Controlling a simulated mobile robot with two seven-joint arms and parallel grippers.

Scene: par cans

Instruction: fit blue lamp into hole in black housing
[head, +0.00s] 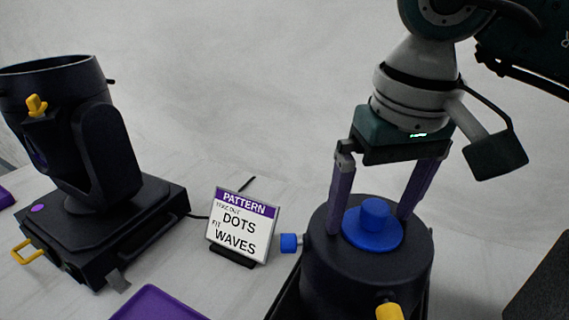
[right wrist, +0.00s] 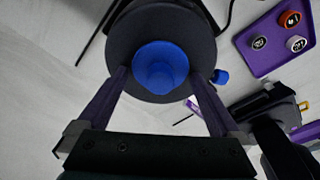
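The blue lamp (head: 374,218), a round blue disc with a raised knob, sits in the top of the black housing (head: 362,275). It looks level; its lower part is hidden. My right gripper (head: 370,222) points down, with one purple finger on each side of the lamp and the tips at the housing top. In the right wrist view small gaps show between the fingers and the disc, so the gripper looks open. My left gripper is in neither view.
A sign (head: 243,227) reads PATTERN, DOTS, WAVES. Another black lamp fixture (head: 115,215) stands left. A purple tray (head: 152,306) is in front; the right wrist view shows several small discs on it.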

